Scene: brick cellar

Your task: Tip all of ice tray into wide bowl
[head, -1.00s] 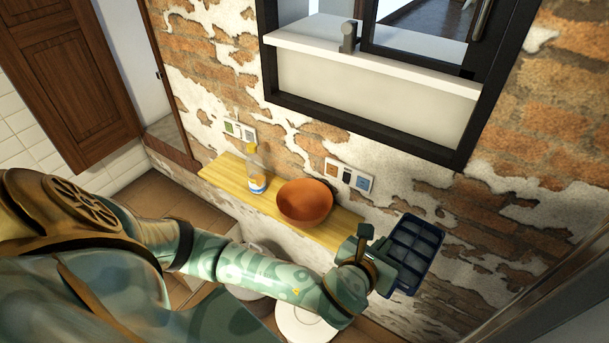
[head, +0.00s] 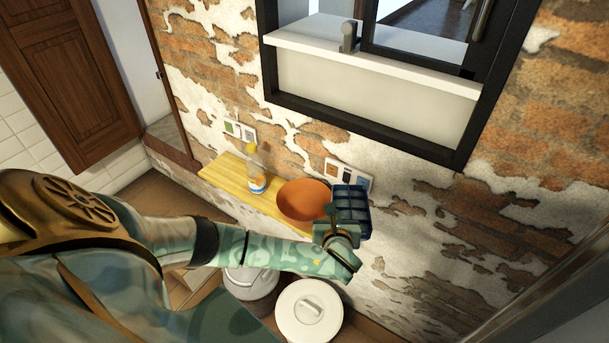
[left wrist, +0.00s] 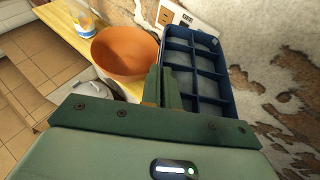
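The ice tray (head: 352,206) is dark blue with several square compartments, and it is held up beside the wide bowl near the wall. In the left wrist view the tray (left wrist: 203,62) stands just right of the fingers, its open side facing the camera; I cannot make out any cubes inside. My left gripper (head: 338,228) is shut on the tray's edge, and its fingers also show in the left wrist view (left wrist: 165,88). The wide bowl (head: 302,200) is orange and stands upright on a wooden shelf; it also shows in the left wrist view (left wrist: 124,54). My right gripper is in neither view.
The narrow yellow wooden shelf (head: 222,176) runs along the brick wall. A bottle (head: 256,176) with an orange and blue label stands on it, left of the bowl. Switch plates sit on the wall behind. A white lidded bin (head: 308,312) and another bin (head: 250,282) stand below.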

